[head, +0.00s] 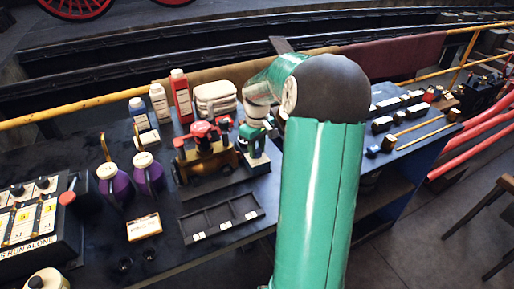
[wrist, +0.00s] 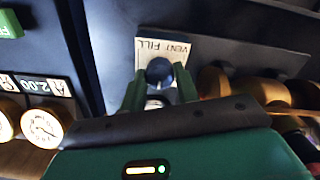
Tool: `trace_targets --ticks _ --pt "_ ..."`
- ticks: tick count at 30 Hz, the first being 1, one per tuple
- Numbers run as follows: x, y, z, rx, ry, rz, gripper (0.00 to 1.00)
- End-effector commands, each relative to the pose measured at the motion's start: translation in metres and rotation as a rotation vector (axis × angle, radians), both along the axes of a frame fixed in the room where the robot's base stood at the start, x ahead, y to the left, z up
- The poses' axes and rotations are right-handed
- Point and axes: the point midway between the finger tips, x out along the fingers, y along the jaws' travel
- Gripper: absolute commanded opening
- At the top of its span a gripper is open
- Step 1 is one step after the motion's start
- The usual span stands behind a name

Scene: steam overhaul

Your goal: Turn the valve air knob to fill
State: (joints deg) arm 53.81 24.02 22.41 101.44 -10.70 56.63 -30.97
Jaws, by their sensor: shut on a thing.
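The valve air knob (wrist: 159,71) is a small dark round knob in front of a cream plate (wrist: 178,48) in the wrist view. The plate reads VENT and FILL upside down, with FILL on the left and VENT on the right. My gripper (wrist: 160,92) has its two green fingers closed on either side of the knob. I cannot tell which word the knob points to. In the head view my gripper (head: 254,142) is partly hidden by my own arm, beside a brass apparatus with red tops (head: 205,150). The knob cannot be made out there.
Brass cylinders (wrist: 245,86) lie close to the right of my fingers; round gauges (wrist: 42,127) are at the left. On the dark bench stand purple cans (head: 115,181), bottles (head: 181,95), folded cloths (head: 216,97), a compartment tray (head: 222,216) and a control box (head: 32,228).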

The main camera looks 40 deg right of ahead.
Motion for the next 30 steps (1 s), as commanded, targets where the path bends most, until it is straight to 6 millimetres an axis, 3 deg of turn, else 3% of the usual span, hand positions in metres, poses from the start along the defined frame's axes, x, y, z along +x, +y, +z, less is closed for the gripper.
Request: trace_targets --ticks 30 --pt "0.0016 0.0009 0.0009 0.000 -0.004 -0.905 0.08"
